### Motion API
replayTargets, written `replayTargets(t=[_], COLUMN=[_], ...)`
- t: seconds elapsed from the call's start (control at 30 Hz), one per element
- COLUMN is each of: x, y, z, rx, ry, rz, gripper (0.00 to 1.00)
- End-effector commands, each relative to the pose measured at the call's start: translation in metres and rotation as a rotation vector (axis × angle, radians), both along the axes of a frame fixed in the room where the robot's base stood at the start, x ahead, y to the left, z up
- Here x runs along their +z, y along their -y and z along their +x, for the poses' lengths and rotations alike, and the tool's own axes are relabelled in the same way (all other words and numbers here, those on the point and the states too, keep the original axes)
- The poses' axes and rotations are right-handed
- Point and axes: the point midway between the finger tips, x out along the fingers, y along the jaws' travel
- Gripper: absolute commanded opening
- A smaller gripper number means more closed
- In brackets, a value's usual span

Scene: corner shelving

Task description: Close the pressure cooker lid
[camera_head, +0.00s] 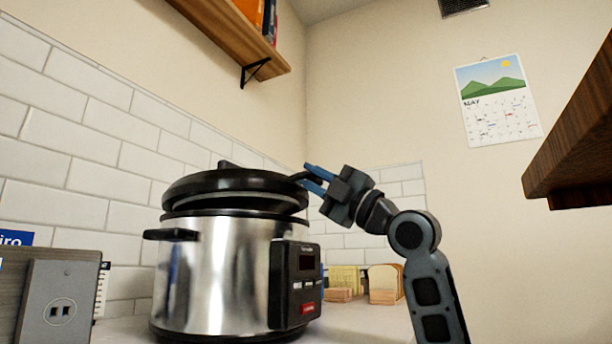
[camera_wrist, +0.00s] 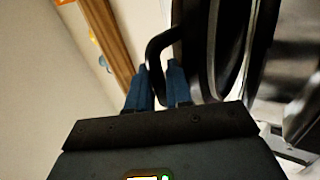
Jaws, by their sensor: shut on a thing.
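The pressure cooker (camera_head: 215,270) is a silver pot with black trim and a dark control panel, standing on the counter at the left in the head view. Its black lid (camera_head: 235,183) sits over the pot, with a gap between its edge and the black rim (camera_head: 235,212). My gripper (camera_head: 310,178) is at the right edge of the lid, its blue fingers shut on the black lid handle (camera_head: 297,177). In the wrist view the blue fingers (camera_wrist: 158,85) are on either side of the looped lid handle (camera_wrist: 156,48). The pot's inside is hidden.
A grey box with an outlet (camera_head: 58,305) stands at the lower left. A wooden shelf (camera_head: 235,40) is above, and a dark wooden shelf (camera_head: 575,140) juts in at the right.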

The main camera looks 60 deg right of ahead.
Motion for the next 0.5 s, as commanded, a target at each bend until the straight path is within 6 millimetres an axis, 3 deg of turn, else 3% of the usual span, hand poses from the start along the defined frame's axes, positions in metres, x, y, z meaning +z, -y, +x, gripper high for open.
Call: replayTargets(t=[0.03,0.13,0.5], x=[-0.015,-0.026,-0.041], y=[0.000,0.000,0.000], z=[0.001,-0.001,-0.003], rx=[0.003,0.003,0.003], ry=[-0.005,-0.005,-0.006], rz=[0.004,0.004,0.005], gripper=[0.00,0.00,0.00])
